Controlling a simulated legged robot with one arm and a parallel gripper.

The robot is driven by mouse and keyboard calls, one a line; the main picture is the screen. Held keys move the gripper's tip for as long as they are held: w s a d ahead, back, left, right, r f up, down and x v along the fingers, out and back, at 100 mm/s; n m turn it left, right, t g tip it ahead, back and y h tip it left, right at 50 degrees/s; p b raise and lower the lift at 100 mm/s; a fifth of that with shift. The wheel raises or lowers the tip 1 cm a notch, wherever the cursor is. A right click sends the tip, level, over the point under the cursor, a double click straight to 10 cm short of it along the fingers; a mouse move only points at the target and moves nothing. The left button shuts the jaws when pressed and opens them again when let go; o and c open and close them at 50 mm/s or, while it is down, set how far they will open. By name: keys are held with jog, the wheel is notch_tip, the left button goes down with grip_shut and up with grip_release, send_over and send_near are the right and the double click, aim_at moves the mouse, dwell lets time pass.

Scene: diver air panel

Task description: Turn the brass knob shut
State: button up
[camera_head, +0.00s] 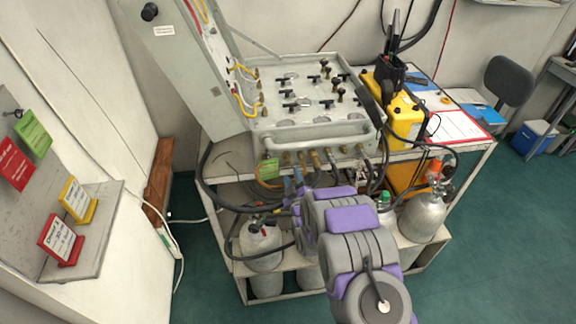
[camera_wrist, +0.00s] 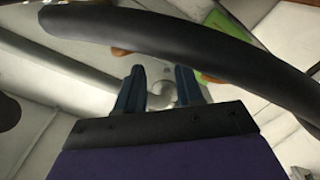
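My arm reaches from the lower right toward the front of the grey air panel (camera_head: 309,84) in the head view. My gripper (camera_wrist: 160,88) shows two dark blue fingers in the wrist view. They stand apart, with a pale, rounded fitting (camera_wrist: 162,95) visible in the gap; I cannot tell whether they touch it. Brass fittings (camera_head: 301,158) line the panel's lower front edge. I cannot tell which brass part is the knob. Orange-brown parts (camera_wrist: 213,78) show beside the fingers.
A thick black hose (camera_wrist: 165,27) crosses close above the fingers in the wrist view. Grey cylinders stand under the bench, one at left (camera_head: 262,245) and one at right (camera_head: 422,215). A yellow case (camera_head: 403,118) stands right of the panel.

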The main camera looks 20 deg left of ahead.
aim_at(288, 163)
jog(key=b+x, duration=0.1)
jog(key=x, duration=0.5)
jog(key=shift+w+a+f, duration=0.1)
jog(key=shift+w+a, duration=0.1)
jog(key=shift+a, duration=0.15)
jog(key=shift+w+a, duration=0.1)
jog(key=shift+w, duration=0.35)
grip_shut()
